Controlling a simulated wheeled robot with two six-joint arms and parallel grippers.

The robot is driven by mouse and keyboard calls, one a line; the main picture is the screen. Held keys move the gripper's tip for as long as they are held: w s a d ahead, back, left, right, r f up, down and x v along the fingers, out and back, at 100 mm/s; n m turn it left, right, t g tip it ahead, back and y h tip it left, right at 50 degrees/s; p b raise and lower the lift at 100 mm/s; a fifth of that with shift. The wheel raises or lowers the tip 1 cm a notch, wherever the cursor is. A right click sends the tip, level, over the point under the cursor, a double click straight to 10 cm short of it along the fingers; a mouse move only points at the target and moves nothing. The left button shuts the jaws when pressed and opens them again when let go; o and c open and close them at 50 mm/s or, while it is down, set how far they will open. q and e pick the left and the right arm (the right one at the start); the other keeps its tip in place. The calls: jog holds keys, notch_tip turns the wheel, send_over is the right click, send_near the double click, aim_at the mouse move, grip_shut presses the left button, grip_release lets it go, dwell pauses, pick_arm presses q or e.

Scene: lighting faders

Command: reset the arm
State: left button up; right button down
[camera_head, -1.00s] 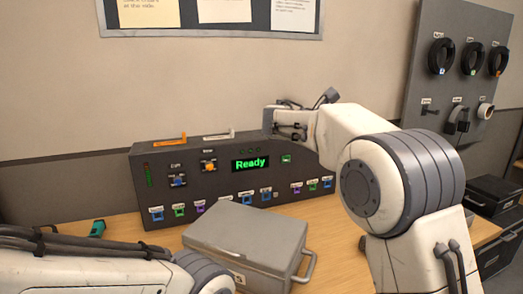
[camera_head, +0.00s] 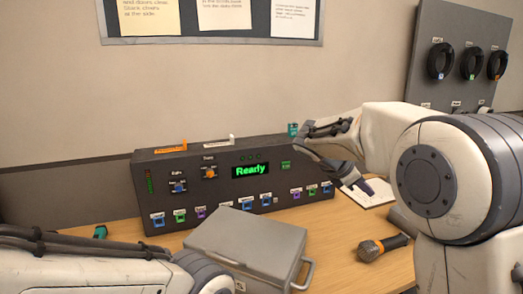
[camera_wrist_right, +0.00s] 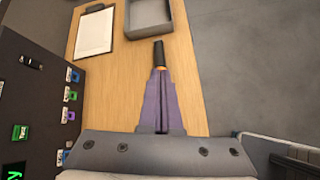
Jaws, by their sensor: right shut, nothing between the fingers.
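My right gripper (camera_head: 366,188) is off the right end of the dark fader console, above the table. In the right wrist view its two purple fingers (camera_wrist_right: 160,100) lie together, shut and empty. The right arm is bent, with its large joint at the right of the head view. Only links of my left arm show at the lower left; its gripper is out of view. The console (camera_head: 225,222) stands at the back of the table and its green display (camera_head: 251,170) reads "Ready".
A grey lidded case (camera_head: 245,243) sits in front of the console. A microphone (camera_head: 383,247) with an orange ring lies right of the case. A clipboard (camera_wrist_right: 95,32) and a grey open tray (camera_wrist_right: 150,17) show in the wrist view. A cable board (camera_head: 440,30) stands at the back right.

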jog(key=s+a+f+m+g+y+b, duration=0.1)
jog(key=s+a+f+m+y+b, duration=0.1)
jog(key=s+a+f+b, duration=0.5)
jog(key=s+a+f+m+y+b, duration=0.1)
jog(key=s+a+f+y+b, duration=0.2)
jog(key=f, duration=0.7)
jog(key=s+a+f+m+g+y+b, duration=0.1)
jog(key=s+a+f+m+b, duration=0.1)
jog(key=s+a+f+b, duration=0.5)
jog(key=s+a+f+m+g+y+b, duration=0.1)
jog(key=s+a+f+m+y+b, duration=0.15)
jog(key=s+f+b, duration=0.55)
jog(key=s+a+f+m+g+y+b, duration=0.15)
jog(key=s+f+m+b, duration=0.3)
jog(key=s+f, duration=0.7)
notch_tip(320, 180, up, 36)
jog(key=w+p, duration=0.2)
jog(key=p, duration=3.6)
jog(key=shift+w+d, duration=0.25)
jog(key=shift+w, duration=0.05)
jog(key=shift+f, duration=0.1)
